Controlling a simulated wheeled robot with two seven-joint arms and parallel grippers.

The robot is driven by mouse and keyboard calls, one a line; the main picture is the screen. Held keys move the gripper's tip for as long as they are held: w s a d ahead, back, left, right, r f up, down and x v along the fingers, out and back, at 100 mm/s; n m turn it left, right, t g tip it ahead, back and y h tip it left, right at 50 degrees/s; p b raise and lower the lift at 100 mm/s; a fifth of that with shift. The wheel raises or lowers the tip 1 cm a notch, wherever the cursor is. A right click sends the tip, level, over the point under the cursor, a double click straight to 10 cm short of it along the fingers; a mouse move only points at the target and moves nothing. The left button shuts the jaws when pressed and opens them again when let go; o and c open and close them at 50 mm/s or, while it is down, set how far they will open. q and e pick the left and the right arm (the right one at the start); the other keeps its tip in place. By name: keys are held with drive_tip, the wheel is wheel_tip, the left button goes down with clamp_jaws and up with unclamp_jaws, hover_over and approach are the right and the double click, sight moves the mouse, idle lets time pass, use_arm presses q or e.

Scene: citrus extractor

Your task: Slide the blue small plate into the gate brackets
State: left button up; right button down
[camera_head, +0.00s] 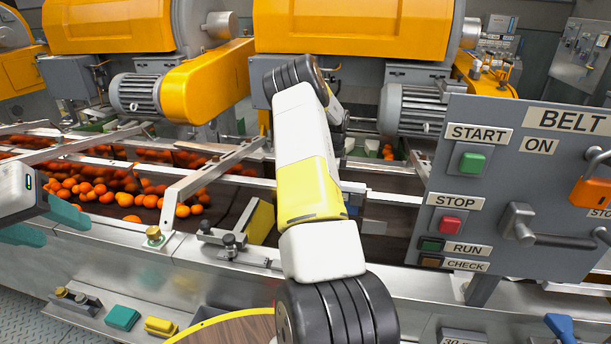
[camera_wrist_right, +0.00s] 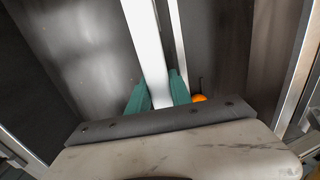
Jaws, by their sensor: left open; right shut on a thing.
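In the head view my left gripper (camera_head: 44,223) is at the left edge, its teal fingers apart and empty beside the conveyor rail. My right arm crosses the middle of the view and its gripper is hidden there. In the right wrist view the teal fingers of my right gripper (camera_wrist_right: 158,92) are closed on a long white strip (camera_wrist_right: 149,45); I cannot tell whether it is a plate edge or a rail. I make out no clearly blue small plate. A yellow plate (camera_head: 260,222) stands by metal brackets (camera_head: 233,243) on the conveyor's near side.
Oranges (camera_head: 125,199) lie on the belt at left; one orange (camera_wrist_right: 198,98) shows in the right wrist view. The control panel (camera_head: 525,190) fills the right. Teal (camera_head: 122,318) and yellow (camera_head: 160,326) blocks sit at lower left. A wooden round surface (camera_head: 232,332) is at the bottom.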

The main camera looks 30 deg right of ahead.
drive_tip(key=c, duration=1.1)
unclamp_jaws()
drive_tip(key=shift+w+d+r, duration=0.1)
drive_tip(key=shift+r, duration=0.35)
wheel_tip(320, 180, up, 6)
drive_tip(key=shift+r, duration=0.4)
